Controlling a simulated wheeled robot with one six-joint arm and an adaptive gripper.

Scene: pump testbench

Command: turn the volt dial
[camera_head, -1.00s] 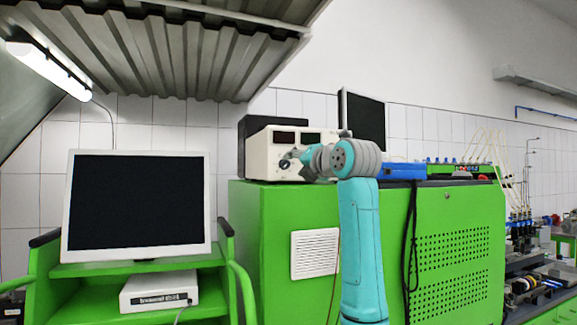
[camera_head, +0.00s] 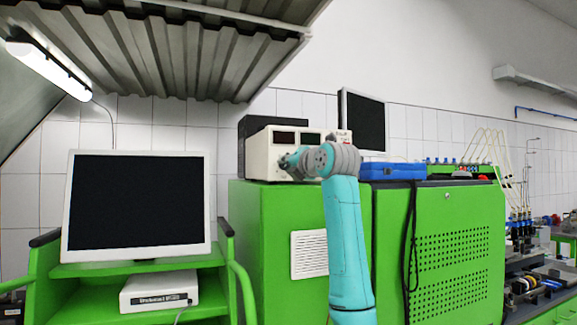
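The cream power supply box (camera_head: 258,160) stands on top of the green cabinet, with dark display windows (camera_head: 285,138) across the upper part of its front. My arm's wrist covers most of the lower front panel. The volt dial cannot be made out behind it. The end of my arm, with my gripper (camera_head: 286,161), is at the lower front of the box. The gripper is too small and too covered by the wrist to show its fingers. I cannot tell whether it touches a dial.
A dark monitor (camera_head: 362,120) stands behind. A large white-framed monitor (camera_head: 136,205) stands on the left green stand. A corrugated canopy hangs above.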

